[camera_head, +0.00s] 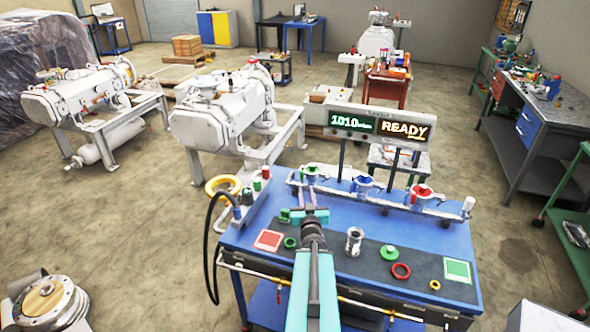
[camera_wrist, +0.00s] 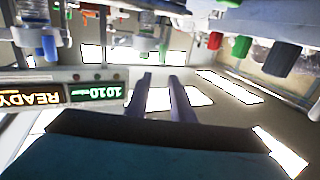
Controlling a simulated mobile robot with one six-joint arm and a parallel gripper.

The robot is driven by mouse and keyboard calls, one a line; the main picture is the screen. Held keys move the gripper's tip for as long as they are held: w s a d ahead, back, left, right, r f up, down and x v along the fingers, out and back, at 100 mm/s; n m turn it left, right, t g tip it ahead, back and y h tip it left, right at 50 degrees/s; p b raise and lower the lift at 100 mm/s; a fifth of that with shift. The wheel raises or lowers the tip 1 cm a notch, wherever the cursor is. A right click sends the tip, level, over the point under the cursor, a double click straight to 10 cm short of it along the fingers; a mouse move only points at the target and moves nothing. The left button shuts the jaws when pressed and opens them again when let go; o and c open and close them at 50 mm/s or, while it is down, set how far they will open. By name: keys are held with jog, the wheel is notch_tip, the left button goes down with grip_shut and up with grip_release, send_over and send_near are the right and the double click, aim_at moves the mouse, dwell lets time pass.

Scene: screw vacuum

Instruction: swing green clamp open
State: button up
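My gripper (camera_head: 312,212) is above the left part of the blue bench, just in front of the pipe manifold. In the wrist view, which looks upside down, its two fingers (camera_wrist: 162,85) stand apart with nothing between them. A green-topped fitting (camera_head: 311,171), which may be the green clamp, sits on the left port of the manifold (camera_head: 338,190), just beyond the gripper. Another small green part (camera_head: 284,215) lies to the left of the gripper. I cannot tell whether the clamp is open or closed.
The manifold also carries a blue fitting (camera_head: 364,182) and a red fitting (camera_head: 421,192). A READY display (camera_head: 380,127) stands behind.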

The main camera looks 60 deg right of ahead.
jog(key=shift+w, duration=0.2)
dwell(0.3)
jog(key=shift+w+d+f+b, duration=0.1)
jog(key=shift+w+d+b, duration=0.2)
jog(key=shift+b, duration=0.65)
jog(key=b+x, duration=0.1)
jog(key=b, duration=0.3)
jog(key=shift+w+d, duration=0.2)
jog(key=shift+d, duration=0.15)
